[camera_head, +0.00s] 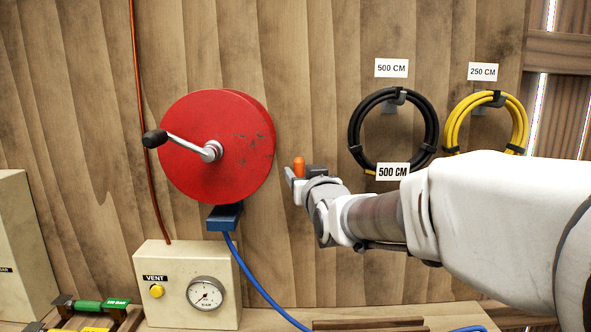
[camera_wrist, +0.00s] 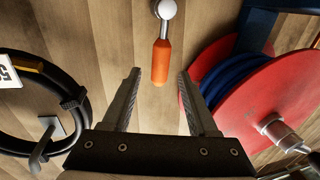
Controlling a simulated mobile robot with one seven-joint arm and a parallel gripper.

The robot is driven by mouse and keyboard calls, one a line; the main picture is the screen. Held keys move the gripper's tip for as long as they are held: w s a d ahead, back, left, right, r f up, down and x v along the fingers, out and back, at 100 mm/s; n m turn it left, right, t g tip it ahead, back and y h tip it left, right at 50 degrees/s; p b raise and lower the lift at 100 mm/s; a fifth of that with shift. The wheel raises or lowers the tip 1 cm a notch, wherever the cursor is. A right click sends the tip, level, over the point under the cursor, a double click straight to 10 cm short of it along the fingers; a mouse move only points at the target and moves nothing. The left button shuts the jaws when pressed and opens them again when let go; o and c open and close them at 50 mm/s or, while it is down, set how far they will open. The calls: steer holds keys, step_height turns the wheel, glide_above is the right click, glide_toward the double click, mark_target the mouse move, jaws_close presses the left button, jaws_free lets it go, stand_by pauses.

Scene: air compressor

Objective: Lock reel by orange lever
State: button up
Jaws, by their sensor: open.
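The orange lever (camera_head: 299,167) shows on the wooden wall just right of the red reel (camera_head: 205,150) in the head view. In the wrist view the orange lever (camera_wrist: 161,62) hangs from a metal pivot and lies ahead of the fingertips, in line with the gap between them. My gripper (camera_wrist: 158,75) is open with nothing between its fingers. In the head view my gripper (camera_head: 298,180) is beside the lever, partly hidden by my own wrist. The reel has a crank with a black knob (camera_head: 155,139), and blue hose (camera_wrist: 230,75) is wound on it.
A black hose coil (camera_head: 357,120) and a yellow hose coil (camera_head: 457,115) hang on the wall to the right. A blue bracket (camera_head: 224,217) sits below the reel, with a blue hose (camera_head: 255,280) running down. A beige box with a gauge (camera_head: 205,293) stands lower left.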

mark_target(300, 170)
steer(key=shift+w+a, duration=0.2)
steer(key=shift+w, duration=0.8)
steer(key=shift+w+a, duration=0.2)
steer(key=shift+w, duration=0.8)
steer(key=shift+c, duration=0.2)
jaws_close()
